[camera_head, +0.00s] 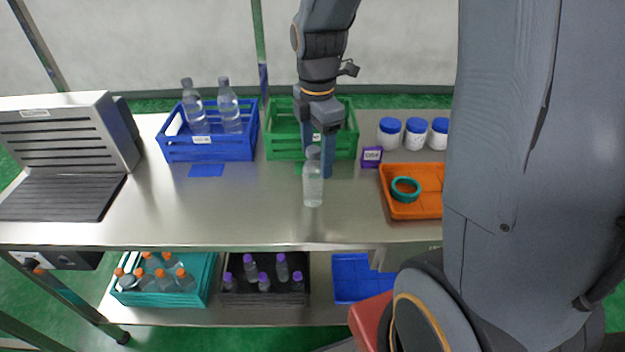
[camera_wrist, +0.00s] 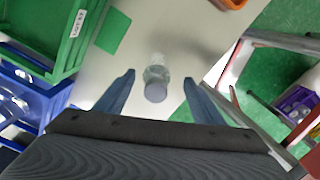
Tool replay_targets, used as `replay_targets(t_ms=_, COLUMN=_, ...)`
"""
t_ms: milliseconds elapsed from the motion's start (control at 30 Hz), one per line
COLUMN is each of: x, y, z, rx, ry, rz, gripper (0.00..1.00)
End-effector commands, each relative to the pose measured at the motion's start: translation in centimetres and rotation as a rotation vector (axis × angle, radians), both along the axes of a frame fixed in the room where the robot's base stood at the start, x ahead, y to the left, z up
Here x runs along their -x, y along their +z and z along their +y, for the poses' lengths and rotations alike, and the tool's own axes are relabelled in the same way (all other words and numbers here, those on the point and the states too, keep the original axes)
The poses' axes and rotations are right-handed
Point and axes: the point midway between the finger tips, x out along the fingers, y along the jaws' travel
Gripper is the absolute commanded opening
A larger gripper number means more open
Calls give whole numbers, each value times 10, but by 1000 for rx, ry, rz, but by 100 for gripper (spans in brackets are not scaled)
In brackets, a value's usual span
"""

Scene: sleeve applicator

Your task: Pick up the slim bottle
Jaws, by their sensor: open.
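A slim clear bottle (camera_head: 313,182) with a greyish cap stands upright on the steel table, in front of the green crate. In the wrist view the bottle (camera_wrist: 156,78) is seen from above, its cap towards me, between the two blue fingers. My gripper (camera_head: 322,152) is open, with its fingers at the height of the bottle's upper part. In the wrist view my gripper (camera_wrist: 158,88) shows a clear gap on each side of the bottle. I cannot tell from the head view how far the fingers reach around it.
A green crate (camera_head: 283,144) and a blue crate (camera_head: 210,153) with two bottles stand behind. Right are white jars (camera_head: 389,133) with blue lids, a purple sign (camera_head: 371,157) and an orange tray (camera_head: 412,210) holding a teal ring (camera_head: 405,189). The table left of the bottle is clear.

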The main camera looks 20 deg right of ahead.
Motion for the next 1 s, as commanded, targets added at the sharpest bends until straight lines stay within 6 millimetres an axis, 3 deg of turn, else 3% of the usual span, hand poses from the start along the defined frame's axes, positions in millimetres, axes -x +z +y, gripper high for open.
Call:
replay_targets(t_ms=500, x=-4, y=-49, z=6, rx=0, ry=-2, rz=1, gripper=62)
replay_targets(t_ms=800, x=-4, y=-53, z=6, rx=0, ry=-2, rz=-1, gripper=62)
replay_targets(t_ms=1000, x=-4, y=-53, z=6, rx=0, ry=-2, rz=-1, gripper=30)
